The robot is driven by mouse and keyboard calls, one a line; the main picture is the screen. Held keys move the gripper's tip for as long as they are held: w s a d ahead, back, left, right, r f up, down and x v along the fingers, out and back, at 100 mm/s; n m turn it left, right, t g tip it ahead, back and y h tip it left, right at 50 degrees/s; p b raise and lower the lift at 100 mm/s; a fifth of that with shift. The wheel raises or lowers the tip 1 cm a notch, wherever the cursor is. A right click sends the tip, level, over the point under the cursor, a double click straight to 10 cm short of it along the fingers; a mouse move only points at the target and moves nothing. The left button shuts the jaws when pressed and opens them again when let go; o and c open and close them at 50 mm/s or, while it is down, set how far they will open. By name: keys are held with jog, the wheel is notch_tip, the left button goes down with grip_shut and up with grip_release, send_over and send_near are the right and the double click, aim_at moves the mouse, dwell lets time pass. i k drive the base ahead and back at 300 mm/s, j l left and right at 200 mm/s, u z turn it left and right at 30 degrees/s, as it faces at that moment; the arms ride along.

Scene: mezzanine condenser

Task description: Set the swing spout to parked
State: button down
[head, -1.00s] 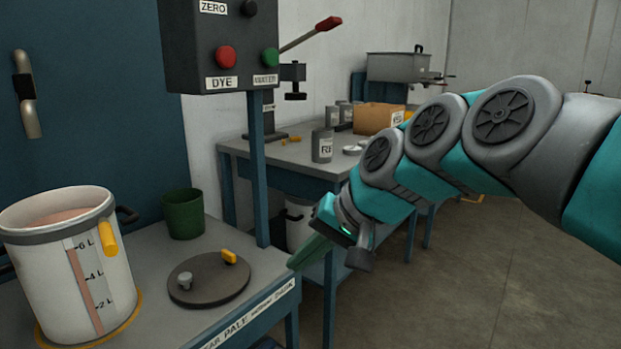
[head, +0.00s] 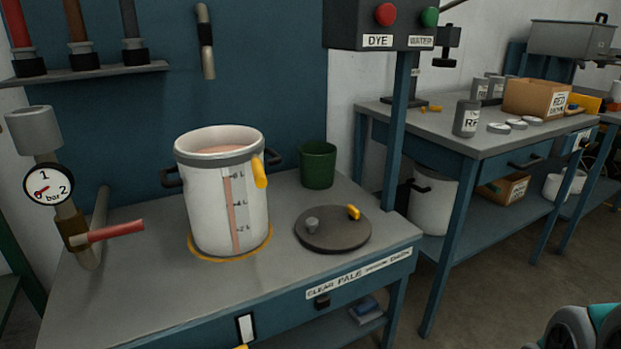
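A grey down-pointing pipe with a black collar (head: 206,42) shows against the blue back panel, above and behind the white pot. It looks like the swing spout, but I cannot tell for sure; its upper end is hard to make out. The white pot (head: 205,212) stands on the grey bench inside a yellow ring, with pinkish liquid, a litre scale and a yellow clip on its rim. My gripper is out of view; only a teal and grey piece of my arm shows at the lower right corner.
A pipe with a pressure gauge (head: 48,185) and red lever (head: 115,231) stands at the bench's left. A round lid (head: 333,235) and green cup (head: 317,164) are right of the pot. A post carries the DYE/WATER button box (head: 390,38).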

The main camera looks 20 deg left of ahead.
aim_at(204, 30)
jog(key=u, duration=1)
jog(key=k+j, duration=0.1)
jog(key=j, duration=0.25)
jog(key=k+j, duration=0.1)
jog(key=j, duration=0.25)
jog(key=k+j, duration=0.15)
jog(key=j, duration=0.25)
jog(key=u, duration=0.05)
